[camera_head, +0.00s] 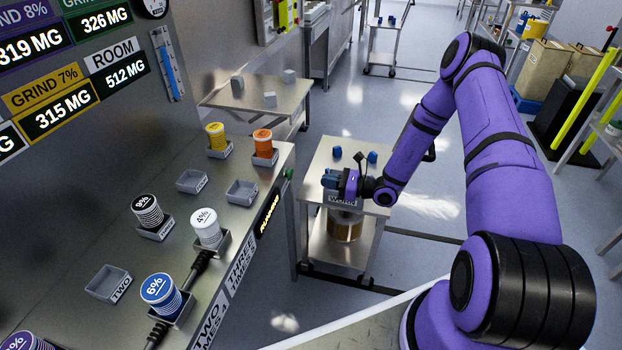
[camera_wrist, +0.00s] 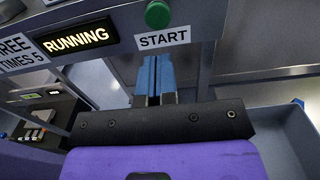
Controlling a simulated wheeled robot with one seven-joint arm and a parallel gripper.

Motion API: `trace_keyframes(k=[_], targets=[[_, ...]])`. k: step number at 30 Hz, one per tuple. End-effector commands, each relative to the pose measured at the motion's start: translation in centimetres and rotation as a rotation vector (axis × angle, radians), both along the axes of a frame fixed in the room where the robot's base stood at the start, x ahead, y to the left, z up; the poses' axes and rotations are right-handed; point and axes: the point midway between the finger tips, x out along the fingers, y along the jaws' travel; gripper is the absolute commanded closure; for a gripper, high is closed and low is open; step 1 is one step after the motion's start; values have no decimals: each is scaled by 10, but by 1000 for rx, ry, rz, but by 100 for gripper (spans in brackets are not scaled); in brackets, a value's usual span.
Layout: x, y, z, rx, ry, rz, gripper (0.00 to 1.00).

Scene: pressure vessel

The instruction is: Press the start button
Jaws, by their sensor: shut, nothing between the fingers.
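The round green start button (camera_wrist: 157,14) sits on the front of the steel bench, above a white START label (camera_wrist: 162,38) in the wrist view. In the head view the button (camera_head: 289,174) is small, near the right end of the bench front. My gripper (camera_wrist: 154,58) is shut and empty, its two blue fingers side by side. Its tips appear just below the START label in the wrist view. In the head view my gripper (camera_head: 325,181) is right of the button, with a visible gap. A RUNNING sign (camera_wrist: 75,40) is lit yellow, left of the button.
The steel bench (camera_head: 235,215) holds several labelled jars and small trays. A steel cart (camera_head: 318,165) with small blue objects and a brown container below stands under and around my gripper. Another steel table (camera_head: 290,98) is behind the bench. Open floor lies right of the cart.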

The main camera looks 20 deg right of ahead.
Motion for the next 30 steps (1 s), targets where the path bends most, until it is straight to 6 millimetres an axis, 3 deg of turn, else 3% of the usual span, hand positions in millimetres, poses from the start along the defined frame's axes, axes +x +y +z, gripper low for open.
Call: trace_keyframes(k=[3,9,26,30], targets=[[-10,-15,0,-1,1,-2,100],[-18,-25,0,-1,1,0,100],[-19,-26,0,-2,0,1,100],[-19,-23,14,-27,-20,40,100]])
